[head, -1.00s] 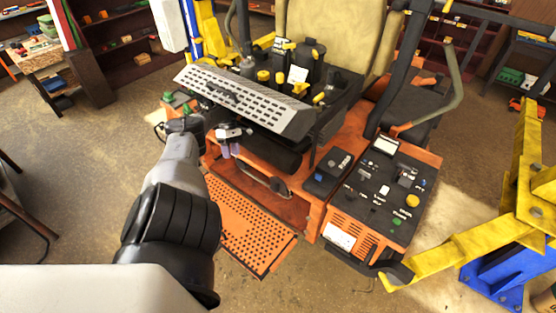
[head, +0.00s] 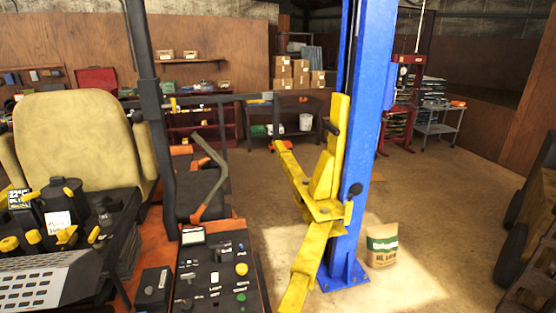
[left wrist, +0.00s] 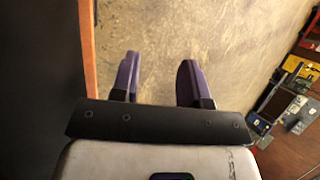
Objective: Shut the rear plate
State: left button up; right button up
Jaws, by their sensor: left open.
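The mower's grey perforated plate (head: 32,288) shows at the lower left of the head view, cut off by the picture's edge. I cannot tell whether it is the rear plate, and no other plate is clearly recognisable. My left gripper (left wrist: 158,72) shows in the left wrist view, its two purple fingers apart with nothing between them. It is beside an orange edge (left wrist: 88,45) with a dark face to its left; I cannot tell which part this is. Neither gripper is in the head view.
The mower's control panel (head: 213,275) and tan seat (head: 75,140) are at the left. A blue lift post (head: 370,130) with a yellow arm (head: 318,230) stands in the middle. A sack (head: 382,246) sits beside its foot. Open floor (head: 435,215) lies to the right.

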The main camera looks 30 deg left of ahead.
pick_arm(q)
jog(key=s+d+f+m+g+p, duration=0.15)
jog(key=d+f+m+g, duration=0.45)
jog(key=d+f+m, duration=0.65)
jog(key=w+d+f+m+y+p, duration=0.1)
jog(key=w+d+f+m+y, duration=0.2)
jog(key=d, duration=0.8)
jog(key=w+d+m+y+p, duration=0.2)
jog(key=w+d+m, duration=0.3)
jog(key=d, duration=0.5)
jog(key=w+d+r+m+t+y+p, duration=0.1)
jog(key=w+d+r+m+t, duration=0.15)
jog(key=d, duration=0.45)
jog(key=w+d+r+m+t, duration=0.2)
jog(key=w+d+r+m, duration=0.15)
jog(key=d, duration=0.45)
jog(key=w+d+r+m+t, duration=0.2)
jog(key=w+d+r, duration=0.1)
jog(key=r, duration=0.3)
jog(key=w+d+r+m+t+p, duration=0.1)
jog(key=w+d+r+m+t, duration=0.1)
jog(key=d+r, duration=0.4)
jog(key=shift+w+r+t, duration=0.35)
jog(key=shift+w+t, duration=0.1)
jog(key=shift+w, duration=0.8)
jog(key=shift+f, duration=0.1)
